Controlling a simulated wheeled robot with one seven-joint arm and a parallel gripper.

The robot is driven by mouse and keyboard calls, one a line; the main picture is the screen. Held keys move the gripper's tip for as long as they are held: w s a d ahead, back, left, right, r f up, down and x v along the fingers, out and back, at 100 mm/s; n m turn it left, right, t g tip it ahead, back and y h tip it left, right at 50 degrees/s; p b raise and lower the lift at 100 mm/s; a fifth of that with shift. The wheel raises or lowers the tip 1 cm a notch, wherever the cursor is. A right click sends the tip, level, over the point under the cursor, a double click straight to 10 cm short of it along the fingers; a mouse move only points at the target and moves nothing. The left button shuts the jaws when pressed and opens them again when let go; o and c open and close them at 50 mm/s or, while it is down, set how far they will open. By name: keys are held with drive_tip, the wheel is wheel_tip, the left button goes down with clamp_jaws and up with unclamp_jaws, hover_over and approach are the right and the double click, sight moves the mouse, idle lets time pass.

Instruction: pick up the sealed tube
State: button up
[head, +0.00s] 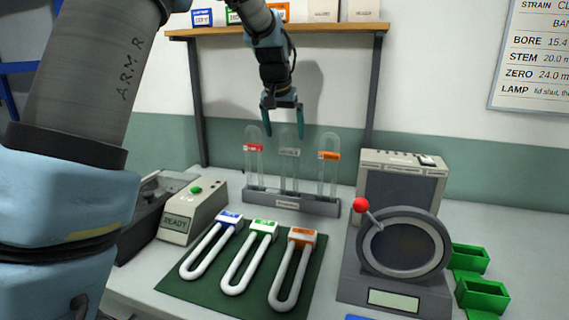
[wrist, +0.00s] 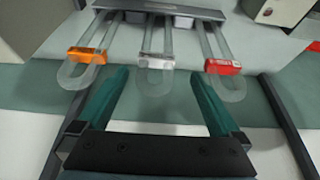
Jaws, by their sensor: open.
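Three clear glass tubes stand in a grey rack (head: 290,203), each with a rounded top: a red-labelled tube (head: 253,165) at left, a grey-labelled tube (head: 290,170) in the middle and an orange-labelled tube (head: 329,175) at right. I cannot tell which is sealed. My gripper (head: 282,115) points down, open and empty, over the middle tube. In the wrist view my gripper (wrist: 160,76) has its fingers spread to either side of the line of the grey-labelled tube (wrist: 155,80). The orange-labelled tube (wrist: 84,68) and red-labelled tube (wrist: 228,70) lie outside the fingers.
A green mat (head: 180,283) holds three white U-shaped pieces with blue, green and orange heads. A box marked READY (head: 190,215) stands left. A round-faced device with a red-knobbed lever (head: 400,245) and green bins (head: 482,293) stand right. A shelf (head: 330,27) is behind.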

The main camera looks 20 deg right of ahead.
sight(289, 149)
drive_tip(key=x, duration=0.2)
drive_tip(key=shift+w+d+f+p, duration=0.1)
drive_tip(key=shift+f+p, duration=0.2)
drive_tip(key=shift+d+p+x, duration=0.15)
drive_tip(key=shift+p+x, duration=0.55)
drive_tip(key=shift+x, duration=0.65)
drive_tip(key=shift+d+p+x, duration=0.2)
drive_tip(key=shift+p+x, duration=0.5)
drive_tip(key=shift+x, duration=0.6)
drive_tip(key=shift+c, duration=0.2)
drive_tip(key=shift+r, duration=0.1)
drive_tip(key=c, duration=1.3)
